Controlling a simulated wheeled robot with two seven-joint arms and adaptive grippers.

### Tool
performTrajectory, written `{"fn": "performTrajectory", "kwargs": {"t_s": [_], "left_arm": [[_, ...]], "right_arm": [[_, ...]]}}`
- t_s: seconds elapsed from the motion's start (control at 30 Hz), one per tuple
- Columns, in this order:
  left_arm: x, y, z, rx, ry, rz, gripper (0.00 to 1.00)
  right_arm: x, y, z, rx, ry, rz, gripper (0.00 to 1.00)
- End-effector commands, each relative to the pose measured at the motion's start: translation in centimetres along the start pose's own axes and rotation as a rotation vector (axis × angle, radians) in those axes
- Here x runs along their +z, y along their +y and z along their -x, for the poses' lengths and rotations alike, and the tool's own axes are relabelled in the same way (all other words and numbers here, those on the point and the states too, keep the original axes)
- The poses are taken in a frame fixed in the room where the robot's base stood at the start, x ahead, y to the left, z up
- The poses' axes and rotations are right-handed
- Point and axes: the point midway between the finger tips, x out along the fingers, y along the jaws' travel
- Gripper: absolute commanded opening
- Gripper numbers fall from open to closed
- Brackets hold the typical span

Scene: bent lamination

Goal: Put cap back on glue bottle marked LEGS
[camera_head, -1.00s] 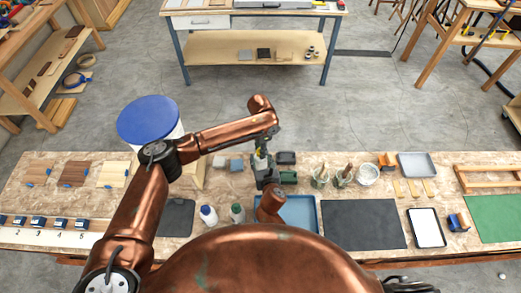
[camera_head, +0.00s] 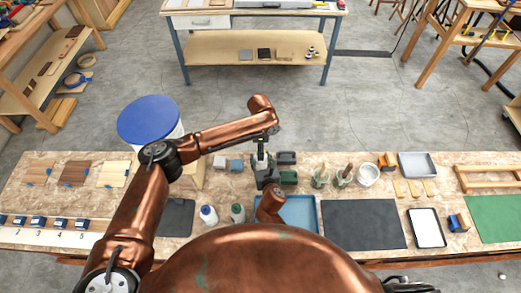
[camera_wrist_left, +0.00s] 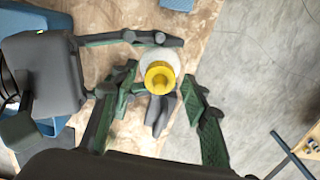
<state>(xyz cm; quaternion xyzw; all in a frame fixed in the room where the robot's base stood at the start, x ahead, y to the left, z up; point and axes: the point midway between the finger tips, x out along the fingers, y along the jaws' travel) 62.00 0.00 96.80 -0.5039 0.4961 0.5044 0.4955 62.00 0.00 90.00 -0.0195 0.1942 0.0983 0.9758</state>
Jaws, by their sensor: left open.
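A pale bottle with a yellow top (camera_wrist_left: 160,77) stands between the grippers in the left wrist view, seen from above. No label is readable, and I cannot tell whether the yellow part is a cap or a bare nozzle. My left gripper (camera_wrist_left: 162,112) is open, its green-padded fingers apart on either side of the yellow top. My right gripper (camera_wrist_left: 168,72) reaches in from the left of that view, with its fingers on opposite sides of the bottle. In the head view, the left gripper (camera_head: 262,150) is directly above the right gripper (camera_head: 266,176).
A white bottle (camera_head: 208,214) and a green-topped bottle (camera_head: 237,213) stand on the bench. A blue tray (camera_head: 298,211) lies beside my right arm. Dark blocks (camera_head: 287,158), jars (camera_head: 320,178) and a white tub (camera_head: 367,175) stand nearby. A dark mat (camera_head: 362,224) is clear.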

Motion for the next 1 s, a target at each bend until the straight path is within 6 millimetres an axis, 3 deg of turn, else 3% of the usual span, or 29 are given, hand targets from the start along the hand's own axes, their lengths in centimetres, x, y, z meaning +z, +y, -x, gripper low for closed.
{"fn": "performTrajectory", "kwargs": {"t_s": [0.33, 0.7, 0.87, 1.0], "left_arm": [[0.0, -0.1, 4.0, -0.001, 0.001, -0.001, 0.42], [0.0, 0.0, 4.3, -0.001, 0.000, 0.014, 0.40], [0.0, -0.1, 5.0, -0.002, 0.000, 0.147, 0.40], [0.0, -0.1, 6.0, -0.001, 0.001, 0.358, 0.40]], "right_arm": [[0.0, 0.0, 0.0, 0.000, 0.001, 0.000, 0.00], [0.0, 0.0, 0.0, 0.000, 0.000, 0.000, 0.00], [0.0, 0.0, 0.0, 0.000, 0.000, 0.000, 0.00], [0.0, 0.0, 0.0, 0.000, 0.000, 0.000, 0.00]]}}
